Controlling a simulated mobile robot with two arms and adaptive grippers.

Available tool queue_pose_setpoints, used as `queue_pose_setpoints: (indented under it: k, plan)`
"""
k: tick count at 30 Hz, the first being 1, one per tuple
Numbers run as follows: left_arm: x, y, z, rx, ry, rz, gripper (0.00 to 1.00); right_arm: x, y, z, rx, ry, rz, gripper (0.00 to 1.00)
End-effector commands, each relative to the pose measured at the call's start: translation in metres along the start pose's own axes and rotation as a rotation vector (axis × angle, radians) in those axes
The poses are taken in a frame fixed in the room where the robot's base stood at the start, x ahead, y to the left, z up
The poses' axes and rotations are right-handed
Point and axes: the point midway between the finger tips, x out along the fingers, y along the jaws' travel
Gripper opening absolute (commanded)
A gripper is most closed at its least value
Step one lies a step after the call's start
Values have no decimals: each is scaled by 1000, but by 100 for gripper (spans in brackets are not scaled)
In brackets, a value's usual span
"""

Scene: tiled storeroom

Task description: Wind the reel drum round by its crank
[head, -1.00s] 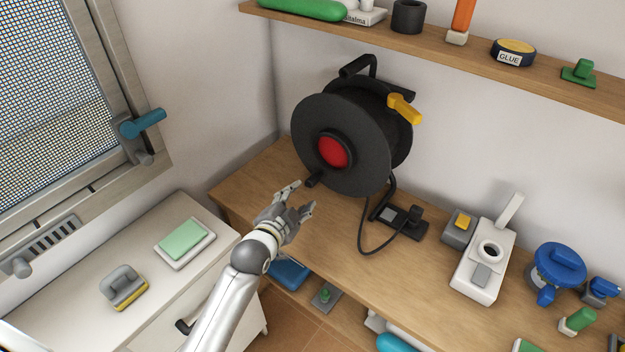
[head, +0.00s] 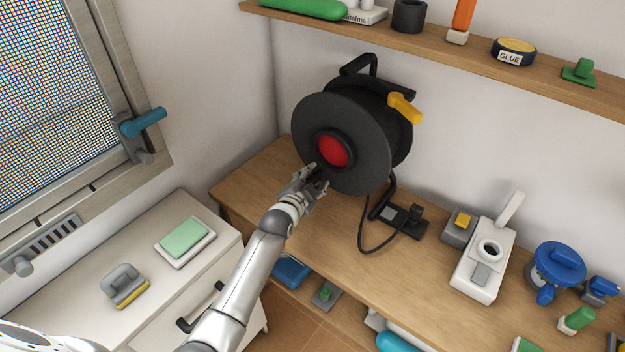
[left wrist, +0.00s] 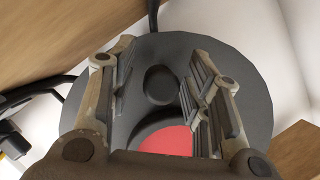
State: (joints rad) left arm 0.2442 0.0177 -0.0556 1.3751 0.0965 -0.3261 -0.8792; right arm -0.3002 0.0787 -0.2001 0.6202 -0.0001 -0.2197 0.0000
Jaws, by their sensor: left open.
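The black cable reel drum (head: 340,120) stands upright on the wooden bench, with a red hub (head: 333,150) on its near face. My left gripper (head: 318,177) is open at the lower part of that face, where the crank is. In the left wrist view the dark round crank knob (left wrist: 160,83) sits between the open fingers (left wrist: 158,85), seen end-on, with space on both sides. The red hub (left wrist: 168,142) is partly hidden behind the gripper there. In the head view the fingers mostly hide the crank. My right gripper is not seen.
A yellow lever (head: 405,108) sticks out at the reel's upper right. A black cable and socket block (head: 405,220) lie right of the reel. A white device (head: 484,262) stands farther right on the bench (head: 400,280). A shelf (head: 450,50) runs above.

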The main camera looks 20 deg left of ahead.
Motion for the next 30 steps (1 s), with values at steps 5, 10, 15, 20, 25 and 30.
queue_pose_setpoints:
  k: [5,10,15,20,25,30]
  plan:
    - [1,0,0,0,0,0,45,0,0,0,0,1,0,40]
    - [1,0,0,-1,0,0,38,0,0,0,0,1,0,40]
    - [1,0,0,-1,0,0,16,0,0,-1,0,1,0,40]
    - [1,0,0,0,0,0,0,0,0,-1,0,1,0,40]
    - [1,0,0,0,0,0,0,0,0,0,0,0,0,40]
    - [5,-1,0,13,0,-6,0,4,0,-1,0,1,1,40]
